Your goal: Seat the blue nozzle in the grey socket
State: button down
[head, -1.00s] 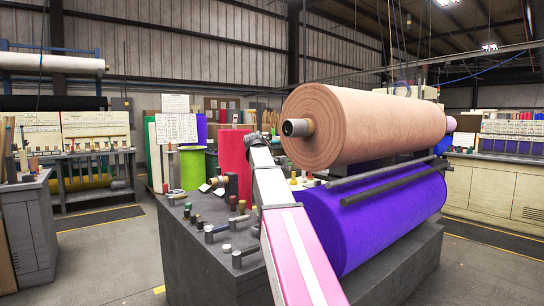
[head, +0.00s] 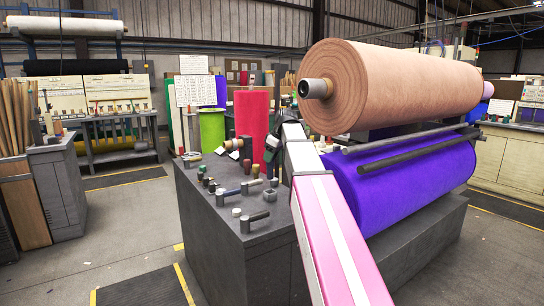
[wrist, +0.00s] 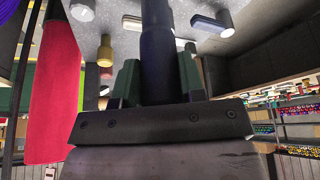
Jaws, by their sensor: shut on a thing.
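My gripper (wrist: 157,82) shows in the wrist view with two green fingers. It is shut on a dark blue cylinder, the blue nozzle (wrist: 158,50), which points away from the palm. In the head view my gripper (head: 271,148) is small, at the far end of my arm above the bench, in front of the red roll; the nozzle is hard to make out there. I cannot tell which one is the grey socket. The nozzle's far end runs out of the wrist picture.
The dark grey bench (head: 215,240) carries several small coloured pegs and fittings. A red roll (head: 251,115) and a green roll (head: 212,131) stand behind. A large peach roll (head: 400,85) and a purple roll (head: 410,180) lie to the right of my arm. Floor is open at left.

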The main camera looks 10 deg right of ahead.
aim_at(271, 176)
jog(key=shift+f, duration=2.75)
jog(key=shift+f, duration=1.85)
dwell(0.7)
jog(key=c, duration=0.6)
grip_release()
jog(key=v, duration=1)
jog(key=shift+s+d+r, duration=0.1)
jog(key=shift+d+r, duration=0.05)
jog(key=shift+r, duration=0.2)
